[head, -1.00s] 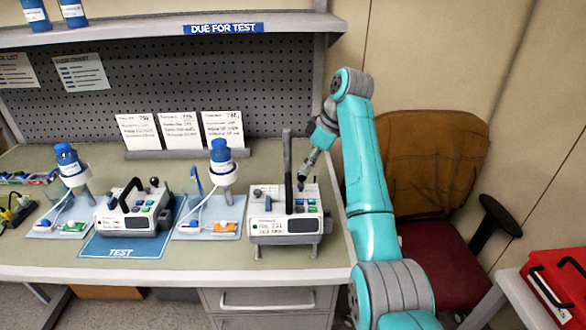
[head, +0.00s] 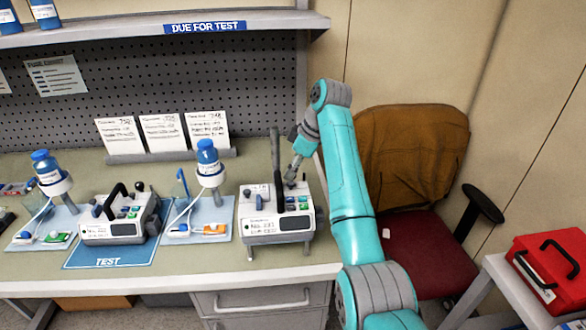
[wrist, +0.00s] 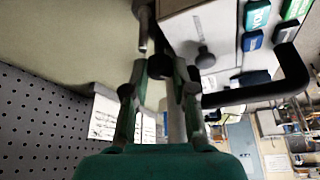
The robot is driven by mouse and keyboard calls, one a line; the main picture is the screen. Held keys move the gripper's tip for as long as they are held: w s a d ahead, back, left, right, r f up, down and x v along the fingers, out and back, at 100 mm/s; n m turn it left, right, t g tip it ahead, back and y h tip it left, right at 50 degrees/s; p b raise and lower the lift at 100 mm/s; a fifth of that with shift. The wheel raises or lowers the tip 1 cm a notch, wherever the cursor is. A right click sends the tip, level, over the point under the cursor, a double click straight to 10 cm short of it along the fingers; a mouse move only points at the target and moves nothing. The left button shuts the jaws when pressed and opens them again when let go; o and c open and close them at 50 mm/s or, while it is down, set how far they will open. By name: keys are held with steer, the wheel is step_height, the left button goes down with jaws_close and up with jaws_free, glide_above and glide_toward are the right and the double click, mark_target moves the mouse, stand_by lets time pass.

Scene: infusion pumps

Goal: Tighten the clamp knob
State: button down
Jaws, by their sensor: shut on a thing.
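The right-hand pump (head: 277,226), a white and grey box with green and blue keys, stands on the bench. A dark upright pole or handle (head: 275,150) rises at its back. My gripper (head: 291,178) reaches down from the right to the pump's back right corner. In the wrist view my gripper (wrist: 160,72) has its two fingers closed about a small dark round knob (wrist: 159,66), which I take for the clamp knob. The fingers partly hide it. The pump also shows in the wrist view (wrist: 207,22), beside the fingers. How tight the knob is cannot be seen.
Another pump (head: 118,232) sits on the blue TEST mat (head: 100,262). Blue-capped bottles stand on blue trays (head: 222,235). Three cards (head: 161,133) stand behind. An orange-brown chair (head: 412,160) and a red case (head: 553,268) are at the right.

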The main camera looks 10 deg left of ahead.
steer(key=shift+s+m+t+h, duration=0.1)
steer(key=shift+m+t+h, duration=0.45)
steer(key=shift+m, duration=1.65)
steer(key=shift+t+y, duration=0.25)
steer(key=c, duration=1.2)
jaws_free()
